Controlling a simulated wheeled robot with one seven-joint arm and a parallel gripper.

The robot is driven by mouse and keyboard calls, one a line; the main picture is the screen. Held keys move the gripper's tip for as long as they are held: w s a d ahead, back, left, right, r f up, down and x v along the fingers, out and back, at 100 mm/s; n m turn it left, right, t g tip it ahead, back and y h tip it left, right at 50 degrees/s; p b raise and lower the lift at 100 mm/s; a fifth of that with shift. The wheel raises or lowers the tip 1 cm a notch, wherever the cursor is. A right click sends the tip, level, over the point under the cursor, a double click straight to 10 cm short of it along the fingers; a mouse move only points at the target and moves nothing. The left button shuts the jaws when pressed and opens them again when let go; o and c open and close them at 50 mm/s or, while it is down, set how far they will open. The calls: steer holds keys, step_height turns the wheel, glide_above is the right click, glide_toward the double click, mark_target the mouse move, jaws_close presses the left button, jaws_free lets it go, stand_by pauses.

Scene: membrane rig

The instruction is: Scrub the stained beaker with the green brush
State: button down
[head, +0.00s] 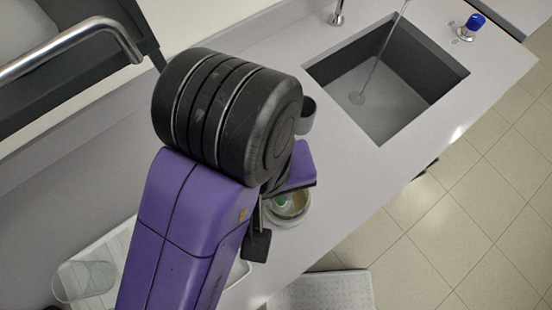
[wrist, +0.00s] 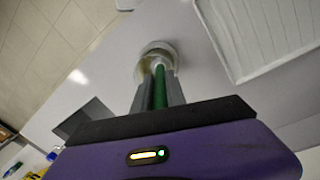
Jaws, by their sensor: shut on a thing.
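My gripper (head: 268,222) is shut on the green brush (wrist: 159,88), whose green handle stands between the two grey fingers in the wrist view. The brush points down into the mouth of the stained beaker (wrist: 148,66), a round glass with a brownish tint inside. In the head view the beaker (head: 292,214) stands on the counter, partly hidden by my gripper, with a bit of green showing over it. The brush head is hidden, so I cannot tell whether it touches the glass.
A sink (head: 440,80) with running water is at the upper right, with a blue-topped tap knob (head: 475,22) beside it. A clear glass (head: 90,281) stands on a white ridged tray (wrist: 262,35) at the left. The counter between beaker and sink is mostly clear.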

steer(key=shift+r+p, duration=0.75)
steer(key=shift+r, duration=0.25)
steer(key=shift+f+b, duration=1.65)
steer(key=shift+f, duration=0.45)
steer(key=shift+w+d+r, duration=0.1)
steer(key=shift+w, duration=0.05)
